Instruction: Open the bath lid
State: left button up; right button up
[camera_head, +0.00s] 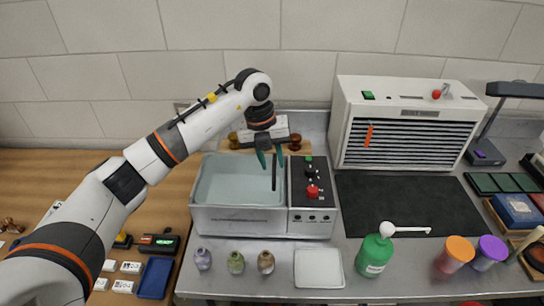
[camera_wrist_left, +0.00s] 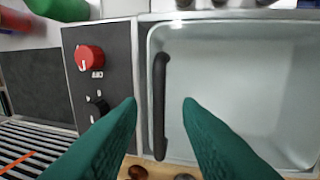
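The bath (camera_head: 240,222) is a grey metal box on the bench, with a control panel (camera_head: 312,190) on its right side. Its pale, see-through lid (camera_head: 230,180) appears to lie flat over the top. A dark bar handle (camera_head: 274,178) runs along the lid's right edge. My left gripper (camera_head: 271,166) is over the back right of the bath, fingers pointing down. In the left wrist view, its teal fingers (camera_wrist_left: 160,101) are open, one on each side of the handle (camera_wrist_left: 160,125). Contact with the handle cannot be told. My right gripper is not in view.
Small bottles (camera_head: 236,262) and a white tray (camera_head: 319,268) stand in front of the bath. A green dispenser bottle (camera_head: 373,256) is at front right. A white slatted cabinet (camera_head: 405,125) stands right of the panel. Wooden stoppers sit behind the bath, close to my gripper.

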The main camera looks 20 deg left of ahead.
pick_arm(q)
jog(key=shift+d+f, duration=0.1)
jog(key=shift+f, duration=0.35)
jog(key=shift+c, duration=0.4)
grip_shut()
jog(key=shift+r, duration=0.1)
